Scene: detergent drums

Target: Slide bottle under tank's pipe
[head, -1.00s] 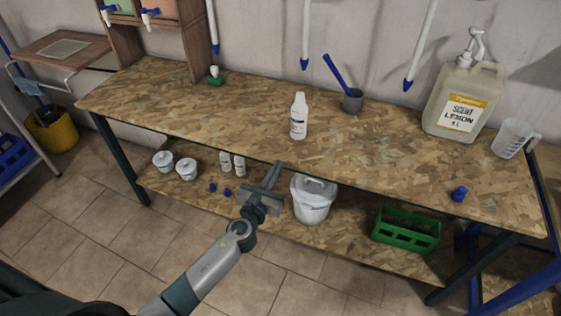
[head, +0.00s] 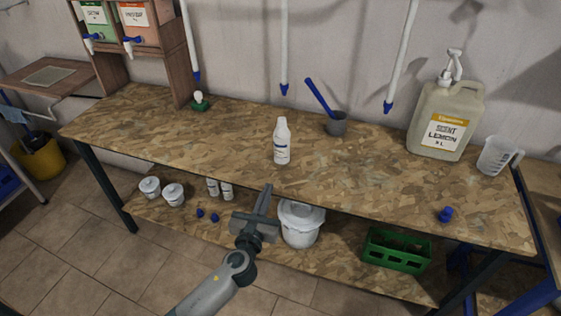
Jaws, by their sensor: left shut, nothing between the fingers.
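A white bottle with a small label (head: 282,143) stands upright and uncapped-looking on the wooden bench top, near its middle. Two tanks with blue taps, one green (head: 95,14) and one pink (head: 133,15), sit in a wooden rack at the back left. White pipes with blue tips hang along the wall: a left one (head: 190,40), a middle one (head: 284,45) and a right one (head: 402,50). My left gripper (head: 264,198) is shut and empty in front of the bench's front edge, below and apart from the bottle. My right gripper does not show.
A grey cup with a blue handle (head: 336,124), a lemon detergent jug (head: 444,118), a clear measuring jug (head: 497,156) and a blue cap (head: 445,214) stand on the bench top (head: 180,137). The lower shelf holds a white bucket (head: 300,228) and a green crate (head: 397,252).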

